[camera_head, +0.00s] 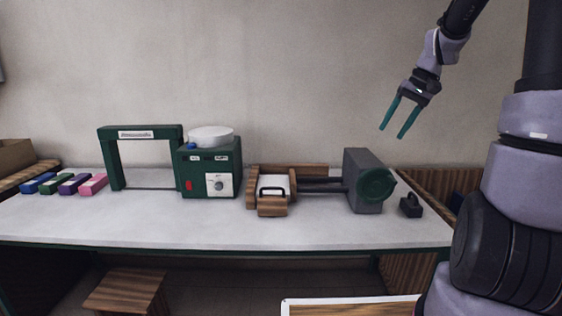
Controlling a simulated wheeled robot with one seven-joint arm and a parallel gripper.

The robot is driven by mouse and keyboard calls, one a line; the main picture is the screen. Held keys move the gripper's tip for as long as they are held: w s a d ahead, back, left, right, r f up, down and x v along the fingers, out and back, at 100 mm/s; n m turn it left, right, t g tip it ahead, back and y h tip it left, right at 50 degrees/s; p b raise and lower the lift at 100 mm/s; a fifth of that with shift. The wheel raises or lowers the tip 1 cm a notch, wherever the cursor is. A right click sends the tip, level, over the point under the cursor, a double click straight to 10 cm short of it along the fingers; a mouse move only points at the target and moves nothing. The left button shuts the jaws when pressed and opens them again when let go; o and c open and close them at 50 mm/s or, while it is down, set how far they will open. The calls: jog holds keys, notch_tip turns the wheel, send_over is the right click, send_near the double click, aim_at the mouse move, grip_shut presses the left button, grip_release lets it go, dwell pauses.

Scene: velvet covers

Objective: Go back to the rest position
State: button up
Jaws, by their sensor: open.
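My gripper (393,134) hangs in the air at the upper right, in front of the bare wall. Its two teal fingers point down and slightly left. They are apart, with nothing between them. The gripper is above the level of the workbench (200,232) and touches nothing. My arm comes down to it from the top edge of the picture.
The bench holds several coloured blocks (65,184), a green frame (113,165), a green machine (208,168) with a white round top, a wooden fixture (270,205), a grey block with a green wheel (377,185) and a small dark weight (410,206). A stool (126,291) stands below.

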jog(key=s+a+r+m+t+h, duration=0.1)
jog(key=s+a+r+t, duration=0.1)
jog(key=s, duration=0.8)
jog(key=s+a+r+t+h, duration=0.1)
jog(key=s+a+r+t, duration=0.2)
jog(key=s, duration=0.8)
notch_tip(320, 180, up, 4)
jog(key=shift+s+a+f+m, duration=0.15)
jog(key=shift+a+m, duration=0.25)
jog(key=shift+a, duration=0.6)
